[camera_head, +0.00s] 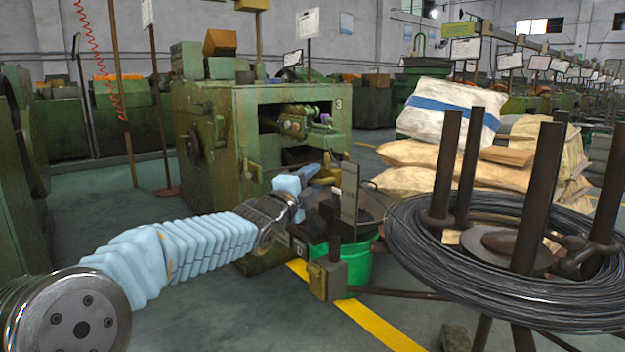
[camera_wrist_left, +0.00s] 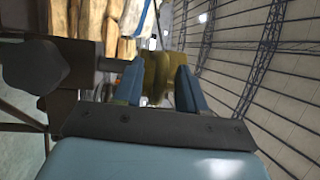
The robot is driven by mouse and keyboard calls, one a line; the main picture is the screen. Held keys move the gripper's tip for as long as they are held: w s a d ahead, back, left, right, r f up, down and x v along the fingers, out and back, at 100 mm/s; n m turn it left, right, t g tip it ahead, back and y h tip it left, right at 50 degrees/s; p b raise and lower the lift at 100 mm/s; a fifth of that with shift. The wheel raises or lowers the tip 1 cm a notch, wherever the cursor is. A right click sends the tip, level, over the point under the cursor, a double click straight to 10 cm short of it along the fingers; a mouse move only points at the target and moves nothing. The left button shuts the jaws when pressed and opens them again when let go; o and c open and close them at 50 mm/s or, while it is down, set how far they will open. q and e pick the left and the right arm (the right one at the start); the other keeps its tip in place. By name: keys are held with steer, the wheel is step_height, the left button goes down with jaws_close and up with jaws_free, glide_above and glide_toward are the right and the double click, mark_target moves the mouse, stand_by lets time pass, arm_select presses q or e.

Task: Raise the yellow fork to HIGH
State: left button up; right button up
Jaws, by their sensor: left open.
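In the left wrist view the yellow fork (camera_wrist_left: 158,72) shows between and just beyond the two blue fingers of my left gripper (camera_wrist_left: 160,80). The fingers are apart, one on each side of it; I cannot tell whether they touch it. My right gripper is not in view.
A dark sign plate (camera_head: 350,192) on a post stands just right of my gripper. A green bin (camera_head: 352,268) is below it. A wire coil (camera_head: 430,262) on a stand with upright posts fills the right. Pale sacks (camera_head: 415,160) are stacked behind.

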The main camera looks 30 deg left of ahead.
arm_select(q)
steer(key=shift+w, duration=0.2)
jaws_close()
